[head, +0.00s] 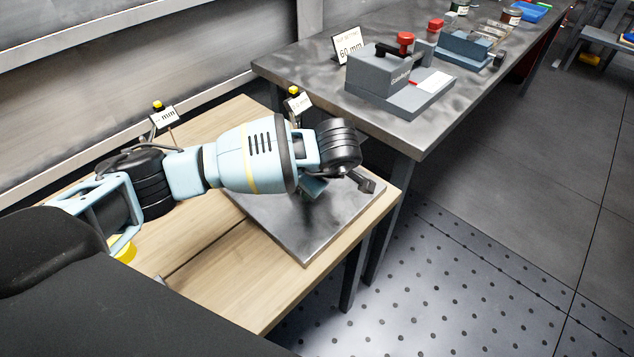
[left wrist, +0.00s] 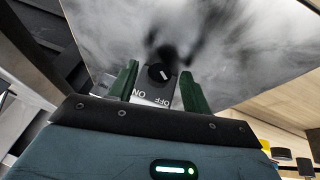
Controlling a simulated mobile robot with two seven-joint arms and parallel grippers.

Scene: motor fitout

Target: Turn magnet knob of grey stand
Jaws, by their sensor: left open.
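In the left wrist view, the black magnet knob (left wrist: 161,73) with a white pointer mark sits on a small grey stand base (left wrist: 153,96) lettered ON and OFF. My left gripper (left wrist: 159,71) is open, with one green finger on each side of the knob. I cannot tell whether either finger touches it. The base is on a grey metal plate (left wrist: 235,50), and the rest of the stand is dark and blurred behind the knob. In the head view my left arm reaches over this plate (head: 305,235) and mostly hides the gripper and stand. My right gripper is out of view.
The plate lies on a wooden table (head: 225,285). Two yellow-topped items with mm signs, one at left (head: 163,116) and one by my wrist (head: 296,100), stand at its back. A steel bench (head: 290,66) holds a grey gauge block (head: 375,85) and several parts.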

